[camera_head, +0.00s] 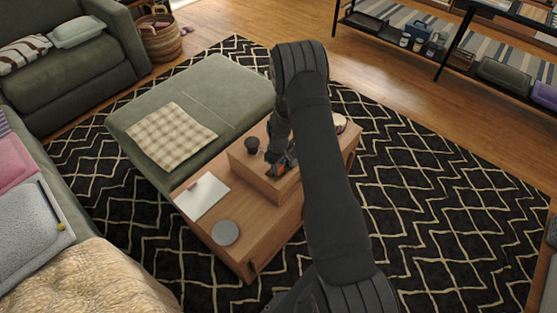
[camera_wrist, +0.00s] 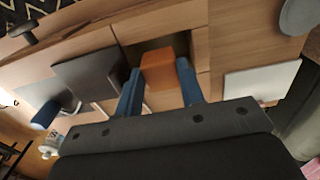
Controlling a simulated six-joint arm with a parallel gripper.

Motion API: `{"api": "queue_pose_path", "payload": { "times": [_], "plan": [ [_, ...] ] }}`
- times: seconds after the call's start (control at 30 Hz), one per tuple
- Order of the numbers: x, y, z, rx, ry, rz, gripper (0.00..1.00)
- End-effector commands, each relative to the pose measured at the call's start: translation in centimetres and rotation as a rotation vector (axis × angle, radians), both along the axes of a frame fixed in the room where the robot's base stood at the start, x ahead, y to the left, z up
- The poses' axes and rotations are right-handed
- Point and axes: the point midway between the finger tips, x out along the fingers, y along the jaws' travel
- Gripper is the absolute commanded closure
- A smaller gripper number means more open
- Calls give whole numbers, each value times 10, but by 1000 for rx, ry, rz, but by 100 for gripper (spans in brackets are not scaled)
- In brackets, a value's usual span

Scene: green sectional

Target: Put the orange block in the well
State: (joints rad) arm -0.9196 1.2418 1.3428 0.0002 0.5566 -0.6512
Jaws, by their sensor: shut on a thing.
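The orange block (camera_wrist: 159,70) sits between the two blue fingertips of my gripper (camera_wrist: 158,78) in the wrist view, and the gripper is shut on it. In the head view my gripper (camera_head: 280,158) is over the raised wooden box on the table, with a bit of the orange block (camera_head: 281,168) showing beneath it. A dark recessed opening, apparently the well (camera_wrist: 134,54), shows in the wrist view right behind the block. The block overlaps part of this opening. I cannot tell how high the block is above it.
On the wooden table (camera_head: 245,257) lie a white sheet (camera_head: 203,198) and a round grey disc (camera_head: 225,233). A green ottoman (camera_head: 228,90) adjoins the table.

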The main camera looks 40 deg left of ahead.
Motion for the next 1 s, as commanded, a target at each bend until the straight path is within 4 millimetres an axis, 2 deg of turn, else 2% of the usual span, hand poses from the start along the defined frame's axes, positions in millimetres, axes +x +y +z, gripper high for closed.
{"api": "queue_pose_path", "payload": {
  "times": [0.2, 0.5, 0.97, 1.0],
  "plan": [
    [0, 0, -23, -1, 1, 0, 86],
    [0, 0, -45, 0, 0, 0, 86],
    [0, 0, -51, 0, 0, 0, 86],
    [0, 0, -51, 0, 0, 0, 57]
  ]
}}
